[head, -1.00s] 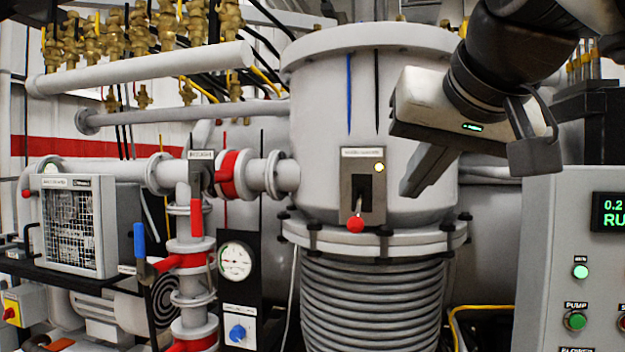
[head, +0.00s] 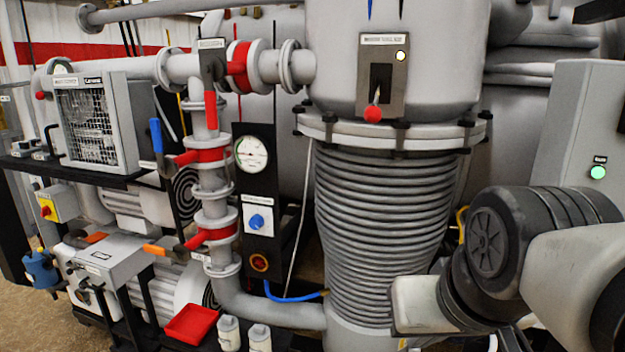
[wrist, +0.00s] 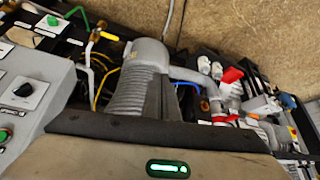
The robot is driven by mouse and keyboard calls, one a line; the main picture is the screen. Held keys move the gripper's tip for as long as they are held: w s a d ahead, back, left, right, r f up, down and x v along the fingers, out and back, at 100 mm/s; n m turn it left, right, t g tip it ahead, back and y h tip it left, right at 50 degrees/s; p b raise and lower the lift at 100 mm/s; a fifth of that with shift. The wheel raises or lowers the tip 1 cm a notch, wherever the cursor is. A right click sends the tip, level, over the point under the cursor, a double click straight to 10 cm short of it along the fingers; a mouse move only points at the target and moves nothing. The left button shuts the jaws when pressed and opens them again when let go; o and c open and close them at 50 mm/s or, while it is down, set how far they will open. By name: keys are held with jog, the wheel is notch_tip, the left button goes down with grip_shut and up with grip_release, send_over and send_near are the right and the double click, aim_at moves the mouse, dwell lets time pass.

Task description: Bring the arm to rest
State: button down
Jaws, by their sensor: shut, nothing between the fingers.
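My arm is folded at the lower right of the head view. My gripper (head: 416,305) shows there as a pale block in front of the ribbed column's lower right; its fingers are not clear in that view. In the wrist view, the gripper body with a green light fills the bottom, and dark fingers (wrist: 160,98) appear beyond it, closed and empty. The furnace's ribbed column (head: 380,215) stands behind the gripper. The valve panel with a red-knobbed lever (head: 373,112) is above and left of it.
A grey control cabinet (head: 580,150) with a green lamp stands at the right, close to the arm. Pipes with red bands, a gauge (head: 251,154), a fan box (head: 95,125) and a red tray (head: 191,324) are at the left. Brown floor shows at the lower left.

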notch_tip(320, 180, up, 17)
jog(key=s+p, duration=0.1)
jog(key=p, duration=1.8)
jog(key=shift+s+p, duration=0.25)
jog(key=shift+p, duration=0.05)
jog(key=shift+f, duration=0.15)
jog(key=shift+d, duration=0.15)
